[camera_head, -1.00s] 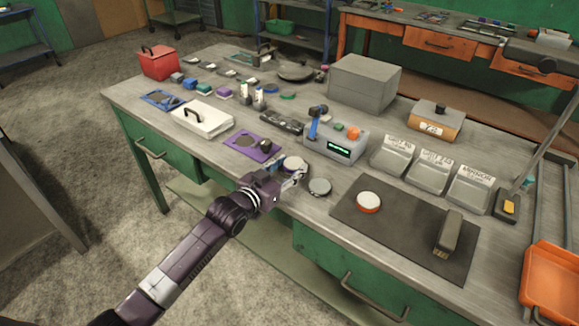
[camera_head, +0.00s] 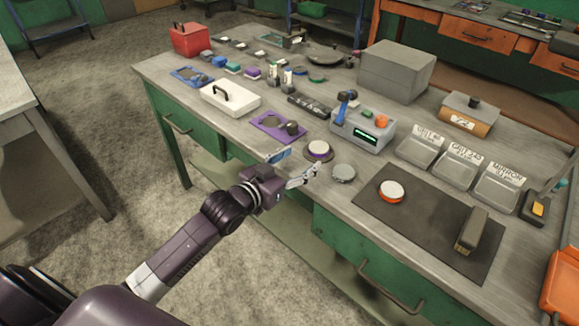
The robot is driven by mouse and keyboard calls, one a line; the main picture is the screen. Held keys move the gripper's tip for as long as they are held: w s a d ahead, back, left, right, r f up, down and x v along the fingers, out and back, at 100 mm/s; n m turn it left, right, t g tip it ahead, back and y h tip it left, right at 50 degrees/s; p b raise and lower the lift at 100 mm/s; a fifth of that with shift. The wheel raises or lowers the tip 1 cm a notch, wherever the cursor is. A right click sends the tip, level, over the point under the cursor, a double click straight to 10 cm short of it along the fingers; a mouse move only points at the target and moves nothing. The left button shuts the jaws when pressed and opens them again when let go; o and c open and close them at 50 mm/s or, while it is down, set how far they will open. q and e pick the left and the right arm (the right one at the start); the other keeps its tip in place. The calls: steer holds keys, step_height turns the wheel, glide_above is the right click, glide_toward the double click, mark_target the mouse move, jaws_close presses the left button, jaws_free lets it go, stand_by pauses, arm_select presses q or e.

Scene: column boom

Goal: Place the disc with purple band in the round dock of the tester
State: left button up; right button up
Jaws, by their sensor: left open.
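The disc with the purple band (camera_head: 318,148) is white on top and sits on a dark round base in front of the tester (camera_head: 362,127). This base looks like the round dock; its rim shows around the disc's lower edge, and I cannot tell if the disc is fully seated. The tester is a grey box with a lit green display, a blue lever and an orange button. My left gripper (camera_head: 295,164) is open and empty, over the table's front edge, just left of the disc and apart from it. My right gripper is not in view.
A grey metal disc (camera_head: 343,173) lies right of the dock. A white disc with an orange band (camera_head: 391,191) and a dark block (camera_head: 471,231) are on a black mat (camera_head: 425,225). A purple plate (camera_head: 272,121) with a black knob lies behind my gripper. Labelled trays (camera_head: 457,162) stand right.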

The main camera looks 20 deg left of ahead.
arm_select(q)
steer(key=shift+v, duration=2.2)
